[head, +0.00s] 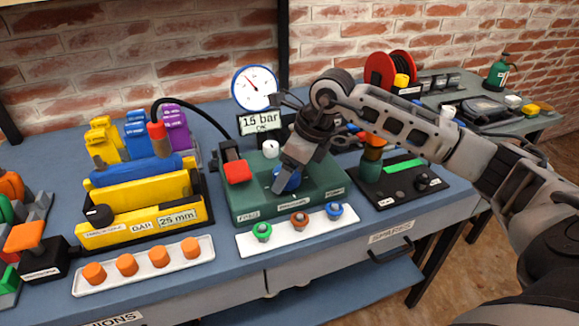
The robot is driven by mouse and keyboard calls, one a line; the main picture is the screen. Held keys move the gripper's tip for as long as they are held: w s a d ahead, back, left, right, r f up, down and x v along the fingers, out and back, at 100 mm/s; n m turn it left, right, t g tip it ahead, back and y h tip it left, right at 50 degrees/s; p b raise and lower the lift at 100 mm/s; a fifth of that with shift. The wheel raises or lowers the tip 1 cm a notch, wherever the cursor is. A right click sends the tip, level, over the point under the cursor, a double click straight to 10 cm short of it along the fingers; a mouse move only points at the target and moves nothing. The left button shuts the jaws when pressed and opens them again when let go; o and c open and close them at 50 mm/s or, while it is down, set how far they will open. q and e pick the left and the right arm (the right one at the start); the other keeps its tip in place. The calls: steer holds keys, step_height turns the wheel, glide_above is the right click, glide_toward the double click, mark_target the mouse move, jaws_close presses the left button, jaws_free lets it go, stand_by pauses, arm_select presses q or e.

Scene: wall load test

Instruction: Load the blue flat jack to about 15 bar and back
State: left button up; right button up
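A green pump unit (325,193) stands on the bench. A white strip (270,243) in front holds a green, a red-brown and a blue fitting (334,211). My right gripper (282,182) reaches down to a blue knob (295,182) on the unit. One finger lies across the knob and hides part of it; the far finger is hidden, so its grip is unclear. No flat jack can be made out with certainty. My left gripper is out of view.
A yellow device (150,222) with a "25 mm" display stands left, before yellow, blue and purple blocks. A tray (145,268) of orange plugs lies in front. A black panel (400,188) and a red reel (392,70) are on the right. A brick wall (190,55) closes the back.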

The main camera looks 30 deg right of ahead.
steer(key=c, duration=1)
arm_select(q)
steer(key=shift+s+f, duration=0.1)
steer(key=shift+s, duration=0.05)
arm_select(e)
steer(key=shift+o, duration=0.2)
